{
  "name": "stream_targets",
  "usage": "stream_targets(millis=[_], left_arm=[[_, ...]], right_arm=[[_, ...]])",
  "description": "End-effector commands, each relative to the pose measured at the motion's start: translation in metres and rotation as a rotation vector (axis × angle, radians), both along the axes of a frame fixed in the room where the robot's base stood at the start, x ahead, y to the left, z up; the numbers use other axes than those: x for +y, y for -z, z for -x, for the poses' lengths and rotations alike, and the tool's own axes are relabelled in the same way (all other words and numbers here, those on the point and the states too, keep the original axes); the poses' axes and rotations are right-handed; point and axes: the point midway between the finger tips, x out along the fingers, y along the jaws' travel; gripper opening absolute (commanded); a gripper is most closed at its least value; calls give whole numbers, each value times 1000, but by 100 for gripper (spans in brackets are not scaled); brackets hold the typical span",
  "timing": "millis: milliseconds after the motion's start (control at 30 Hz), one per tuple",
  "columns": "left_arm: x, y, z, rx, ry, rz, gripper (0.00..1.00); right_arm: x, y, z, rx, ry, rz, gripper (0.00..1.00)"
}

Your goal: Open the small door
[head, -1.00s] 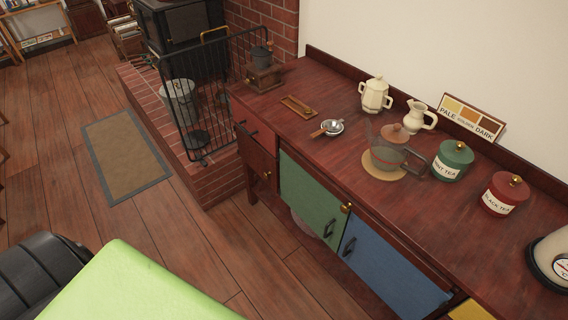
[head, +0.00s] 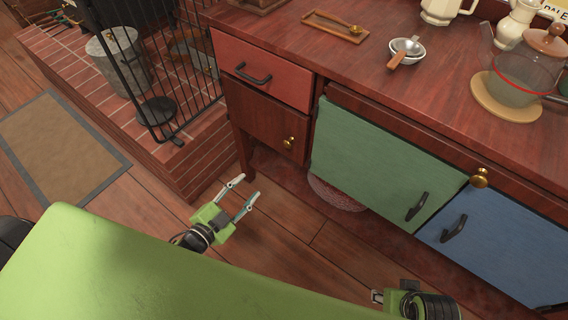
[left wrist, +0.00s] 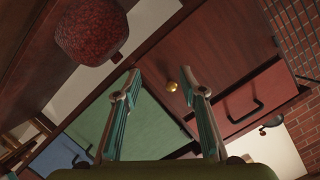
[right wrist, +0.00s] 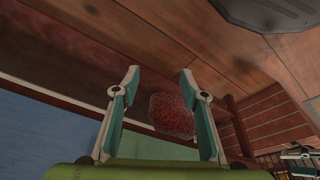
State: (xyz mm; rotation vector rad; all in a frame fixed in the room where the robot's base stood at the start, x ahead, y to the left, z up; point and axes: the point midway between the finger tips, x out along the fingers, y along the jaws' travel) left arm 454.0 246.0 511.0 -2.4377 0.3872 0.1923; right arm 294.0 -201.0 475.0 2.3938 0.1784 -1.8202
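The small door (head: 262,122) is a dark brown wooden panel under the red drawer, at the left end of the cabinet. It is shut and has a round brass knob (head: 289,143) near its right edge. In the left wrist view the small door (left wrist: 215,50) is ahead, and its knob (left wrist: 171,86) appears between the fingertips but farther off. My left gripper (head: 247,187) is open and empty, in front of the door and apart from it. My right gripper (right wrist: 159,77) is open and empty; in the head view only part of it shows at the bottom edge.
The red drawer (head: 268,72) with a black handle is above the door. A green panel (head: 375,165) and a blue panel (head: 500,250) are to the right. A red patterned round object (head: 335,194) is low under the cabinet. A black fire guard (head: 165,75) stands on the brick hearth at left.

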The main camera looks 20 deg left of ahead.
Motion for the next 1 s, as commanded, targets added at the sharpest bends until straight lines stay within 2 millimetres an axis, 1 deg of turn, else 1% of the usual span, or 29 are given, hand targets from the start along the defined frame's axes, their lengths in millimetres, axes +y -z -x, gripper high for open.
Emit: stream_targets(millis=[33, 100, 200, 300, 467, 567, 800, 1000], left_arm=[[-6, 1, -5, -60, 30, -13, 38], [-13, -16, -9, -131, 64, -30, 38], [-20, -36, -11, -206, 100, -49, 38], [-25, -49, -12, -249, 121, -58, 38], [-31, -56, -21, -269, 130, -62, 38], [-36, -57, -35, -271, 129, -63, 38], [-52, -56, -81, -269, 129, -62, 38], [-65, -56, -116, -266, 128, -62, 38]], right_arm=[[-1, 4, 0, -15, 1, -1, 40], [-1, -8, 3, -24, 2, -1, 40], [-2, -22, 8, -33, 3, -2, 40], [-3, -31, 12, -37, 4, -2, 40], [-3, -37, 14, -40, 4, -1, 40], [-3, -36, 15, -40, 4, -1, 40], [-3, -29, 15, -40, 4, -1, 40], [-3, -23, 14, -40, 4, -1, 40]])
